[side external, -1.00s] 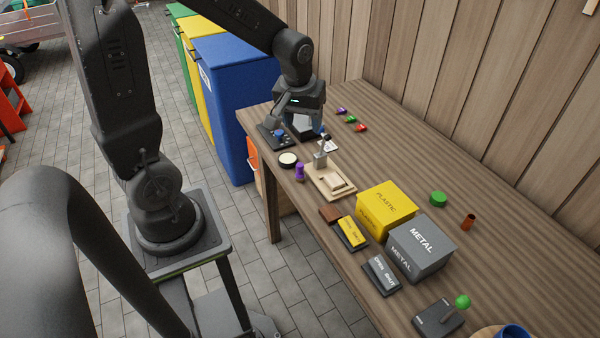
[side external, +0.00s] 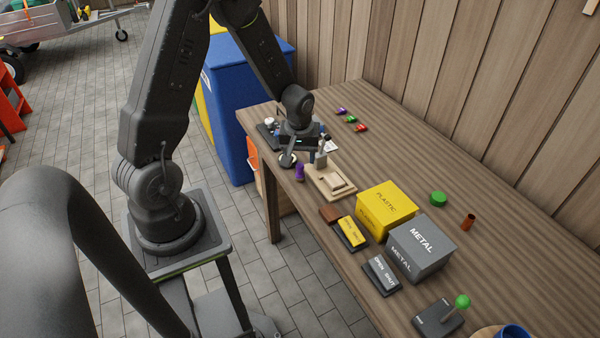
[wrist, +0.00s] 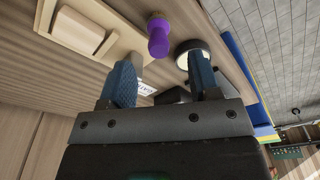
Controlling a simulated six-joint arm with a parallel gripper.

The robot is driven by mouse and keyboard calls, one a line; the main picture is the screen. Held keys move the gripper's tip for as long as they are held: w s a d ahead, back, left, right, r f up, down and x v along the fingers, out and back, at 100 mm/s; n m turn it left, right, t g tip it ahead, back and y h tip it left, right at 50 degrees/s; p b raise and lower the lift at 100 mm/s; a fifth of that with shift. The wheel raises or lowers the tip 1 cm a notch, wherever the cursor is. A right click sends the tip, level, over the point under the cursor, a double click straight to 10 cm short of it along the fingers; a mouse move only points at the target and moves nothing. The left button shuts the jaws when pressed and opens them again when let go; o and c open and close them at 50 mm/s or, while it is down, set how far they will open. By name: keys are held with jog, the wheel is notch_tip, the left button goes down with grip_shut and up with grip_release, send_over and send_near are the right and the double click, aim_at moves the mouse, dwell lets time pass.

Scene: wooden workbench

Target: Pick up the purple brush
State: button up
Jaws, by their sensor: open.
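The purple brush (side external: 300,172) stands on the workbench near its left edge, seen as a small purple cylinder with a wider end. It also shows in the wrist view (wrist: 159,38), ahead of and roughly centred between my fingers. My gripper (side external: 304,158) is open and empty, low over the bench just behind the brush. In the wrist view my two blue fingertips (wrist: 160,72) are apart, with the brush beyond them. I see no contact with it.
A beige board (side external: 345,193) with a raised block lies right beside the brush. A round white-topped dark item (wrist: 192,48) sits close on its other side. A yellow PLASTIC box (side external: 386,205) and grey METAL box (side external: 422,247) stand farther along the bench.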

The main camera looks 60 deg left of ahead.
aim_at(300, 165)
notch_tip(300, 165, down, 4)
jog(key=shift+d+r, duration=0.1)
jog(key=shift+f, duration=0.65)
jog(key=c, duration=1)
